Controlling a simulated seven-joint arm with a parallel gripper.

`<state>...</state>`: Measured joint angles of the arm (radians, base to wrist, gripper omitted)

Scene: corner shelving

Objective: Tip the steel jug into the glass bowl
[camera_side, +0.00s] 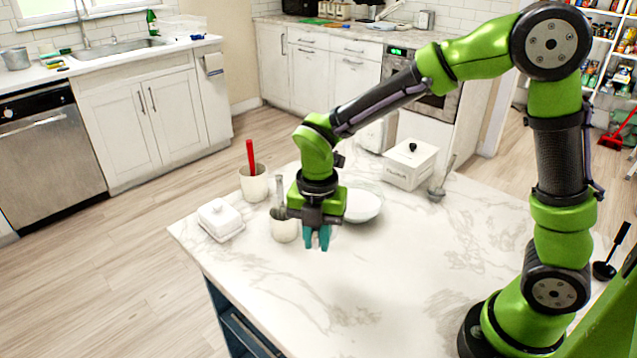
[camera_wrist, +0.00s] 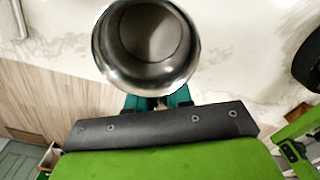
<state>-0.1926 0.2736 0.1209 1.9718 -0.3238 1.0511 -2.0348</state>
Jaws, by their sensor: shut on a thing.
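The steel jug (camera_wrist: 147,45) fills the upper middle of the wrist view. I look into its round open mouth, and its grey inside looks empty, though the bottom is in shade. My gripper (camera_side: 317,240) points down over the marble counter, and its teal fingers (camera_wrist: 157,102) are shut on the jug at the near side. In the side view I cannot make out the jug for certain near the fingers. The glass bowl (camera_side: 362,205) stands on the counter behind and to the right of my gripper, partly hidden by it, with something white showing in it.
Another pot (camera_side: 253,184) holds a red utensil. A white butter dish (camera_side: 220,218) is at the left edge. A white box (camera_side: 410,164) and a ladle (camera_side: 438,185) stand behind. The front counter (camera_side: 370,290) is clear.

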